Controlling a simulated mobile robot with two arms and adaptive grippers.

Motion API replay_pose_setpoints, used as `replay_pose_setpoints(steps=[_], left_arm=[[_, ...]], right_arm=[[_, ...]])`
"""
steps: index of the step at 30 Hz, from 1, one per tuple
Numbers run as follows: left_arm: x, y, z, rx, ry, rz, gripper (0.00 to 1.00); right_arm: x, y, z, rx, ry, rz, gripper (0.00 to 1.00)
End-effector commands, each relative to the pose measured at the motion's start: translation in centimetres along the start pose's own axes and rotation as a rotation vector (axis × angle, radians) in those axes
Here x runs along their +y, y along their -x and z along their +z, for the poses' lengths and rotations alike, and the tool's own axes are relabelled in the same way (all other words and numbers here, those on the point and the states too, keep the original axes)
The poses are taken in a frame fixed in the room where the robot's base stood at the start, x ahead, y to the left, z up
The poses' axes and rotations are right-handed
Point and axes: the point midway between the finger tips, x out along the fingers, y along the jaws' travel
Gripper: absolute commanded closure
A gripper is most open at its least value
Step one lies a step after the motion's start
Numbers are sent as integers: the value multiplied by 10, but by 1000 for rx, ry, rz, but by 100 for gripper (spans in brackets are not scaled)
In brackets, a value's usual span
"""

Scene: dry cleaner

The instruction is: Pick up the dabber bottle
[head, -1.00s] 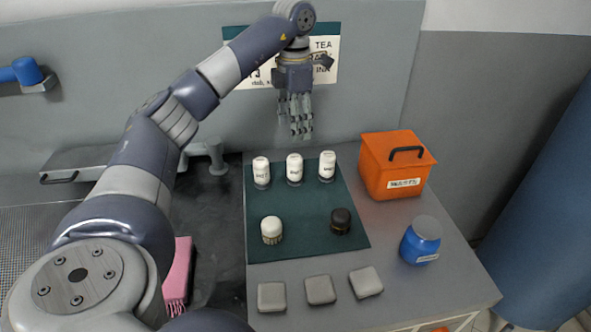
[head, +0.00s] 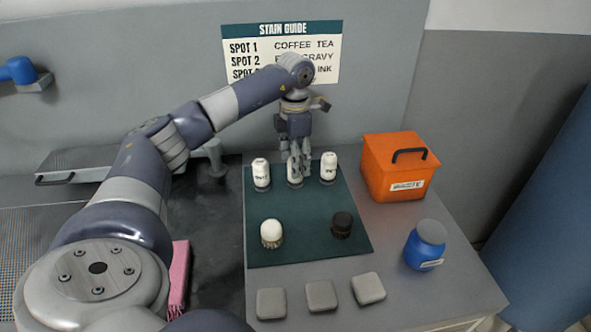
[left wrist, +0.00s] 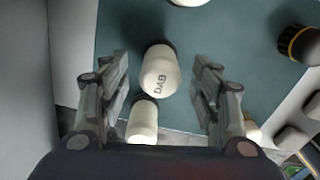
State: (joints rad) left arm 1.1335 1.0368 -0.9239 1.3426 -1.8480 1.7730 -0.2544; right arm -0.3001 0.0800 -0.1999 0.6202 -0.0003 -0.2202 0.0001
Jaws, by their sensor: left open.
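Three white bottles stand upright in a row along the back of the dark green mat (head: 305,212). The middle one is the dabber bottle (head: 292,181); its "DAB" lettering reads in the left wrist view (left wrist: 158,74). My left gripper (head: 297,168) points down over this middle bottle, partly hiding it. In the left wrist view the open fingers stand either side of it, with gaps to both. The left bottle (head: 261,173) shows lower between the fingers in the wrist view (left wrist: 143,121). The right bottle (head: 328,167) stands just beside the gripper. My right gripper is out of view.
A white-topped brush (head: 271,232) and a dark brush (head: 342,224) stand at the mat's front. Several grey pads (head: 321,295) lie before it. An orange box (head: 392,180) and blue jar (head: 424,247) stand right. A stain guide sign (head: 282,32) hangs behind.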

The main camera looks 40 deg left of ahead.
Motion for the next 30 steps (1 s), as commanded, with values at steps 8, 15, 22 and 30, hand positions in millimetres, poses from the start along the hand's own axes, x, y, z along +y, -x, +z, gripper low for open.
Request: replay_pose_setpoints(steps=[8,15,22,30], left_arm=[[0,-18,0,-1,0,0,42],[0,-17,0,-1,0,0,67],[0,-17,0,-2,0,0,90],[0,-15,1,-3,0,0,90]], right_arm=[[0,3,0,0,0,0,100],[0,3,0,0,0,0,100],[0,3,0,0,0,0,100],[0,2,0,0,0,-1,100]])
